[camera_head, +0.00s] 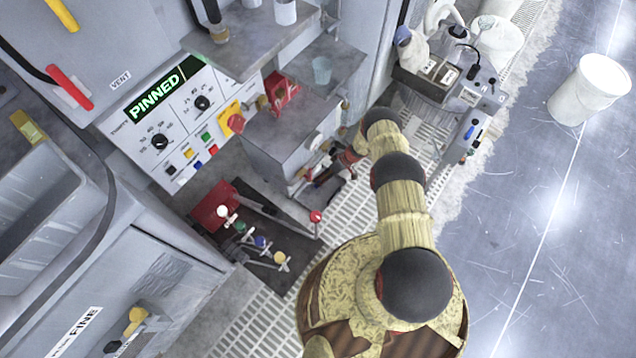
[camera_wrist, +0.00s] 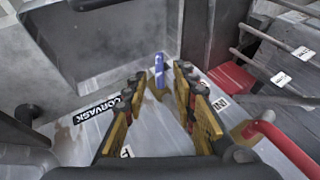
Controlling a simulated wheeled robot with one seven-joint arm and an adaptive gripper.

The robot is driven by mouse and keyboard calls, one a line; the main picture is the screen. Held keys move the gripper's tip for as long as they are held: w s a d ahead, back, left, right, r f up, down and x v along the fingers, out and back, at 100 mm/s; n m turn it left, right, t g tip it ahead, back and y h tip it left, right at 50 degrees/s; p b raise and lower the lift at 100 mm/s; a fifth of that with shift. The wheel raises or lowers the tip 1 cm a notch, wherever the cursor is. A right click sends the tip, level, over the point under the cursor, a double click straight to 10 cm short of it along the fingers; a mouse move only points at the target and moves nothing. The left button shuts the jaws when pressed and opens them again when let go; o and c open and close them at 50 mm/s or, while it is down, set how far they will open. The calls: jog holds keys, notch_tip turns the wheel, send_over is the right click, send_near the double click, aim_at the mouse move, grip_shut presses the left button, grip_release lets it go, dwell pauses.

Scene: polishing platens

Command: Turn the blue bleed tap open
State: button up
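A small upright blue tap handle (camera_wrist: 158,66) shows in the wrist view, just beyond and between my fingertips, with a visible gap to each finger. My gripper (camera_wrist: 158,80) is open and empty, its two yellow-and-black fingers apart. In the head view my gripper (camera_head: 330,170) is small and partly hidden by my arm, beside the grey cabinet (camera_head: 283,145); I cannot make out the blue handle there. I cannot tell from the handle whether the tap is open or closed.
A red curved handle (camera_wrist: 285,145) lies close to the right of my gripper in the wrist view. Labelled rods (camera_wrist: 270,70) and a red block (camera_wrist: 232,77) are at the upper right. Several coloured-knob levers (camera_head: 262,243) stand left of my arm. The floor (camera_head: 540,210) at right is largely clear.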

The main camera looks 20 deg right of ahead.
aim_at(320, 180)
jog(key=shift+b+x, duration=0.35)
jog(key=shift+x, duration=1.35)
jog(key=shift+c, duration=0.6)
grip_shut()
